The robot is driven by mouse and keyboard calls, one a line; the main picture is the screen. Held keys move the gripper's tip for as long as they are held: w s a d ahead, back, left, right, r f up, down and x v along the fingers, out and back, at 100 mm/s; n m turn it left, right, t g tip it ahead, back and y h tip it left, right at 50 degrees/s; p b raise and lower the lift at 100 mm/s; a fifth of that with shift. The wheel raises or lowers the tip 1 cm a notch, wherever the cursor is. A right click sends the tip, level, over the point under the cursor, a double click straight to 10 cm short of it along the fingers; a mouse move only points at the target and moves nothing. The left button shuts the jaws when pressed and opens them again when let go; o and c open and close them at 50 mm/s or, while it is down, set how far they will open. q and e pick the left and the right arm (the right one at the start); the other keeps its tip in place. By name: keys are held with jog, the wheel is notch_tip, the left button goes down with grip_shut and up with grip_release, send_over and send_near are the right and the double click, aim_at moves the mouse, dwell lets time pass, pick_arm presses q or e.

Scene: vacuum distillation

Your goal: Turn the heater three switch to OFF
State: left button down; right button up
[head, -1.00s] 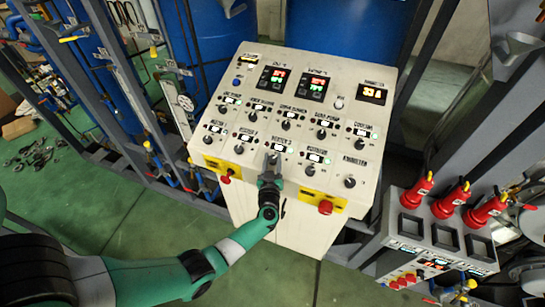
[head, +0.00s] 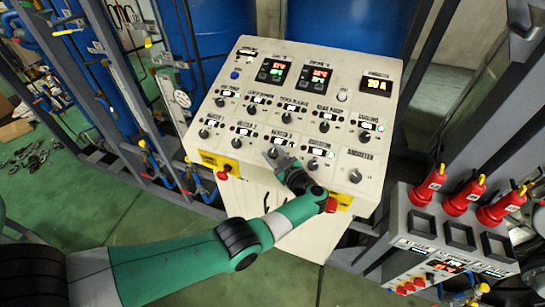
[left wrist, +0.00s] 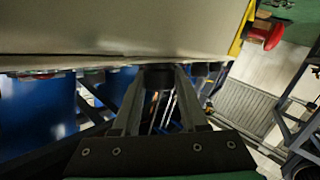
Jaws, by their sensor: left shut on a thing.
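The heater three switch is a small dark knob below the "HEATER 3" label (head: 281,134), in the lower row of the white sloped control panel (head: 225,172). My left gripper (head: 273,154) is at this knob and mostly hides it in the head view. In the left wrist view, the two fingers of my left gripper (left wrist: 157,88) are shut on the dark knob (left wrist: 157,74), against the pale panel face. The way the knob points cannot be made out. My right gripper is not in view.
Other knobs stand close by, such as the ammeter knob (head: 355,176) at right. Red emergency buttons sit on the front edge at left (head: 222,175) and right (head: 331,205). A grey box with red handles (head: 455,203) stands at lower right.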

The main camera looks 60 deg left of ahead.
pick_arm(q)
jog(key=shift+f, duration=0.1)
dwell(0.3)
jog(key=shift+c, duration=2.2)
grip_release()
jog(key=shift+d, duration=0.1)
jog(key=d+r, duration=0.2)
jog(key=d, duration=0.9)
jog(key=shift+w, duration=0.4)
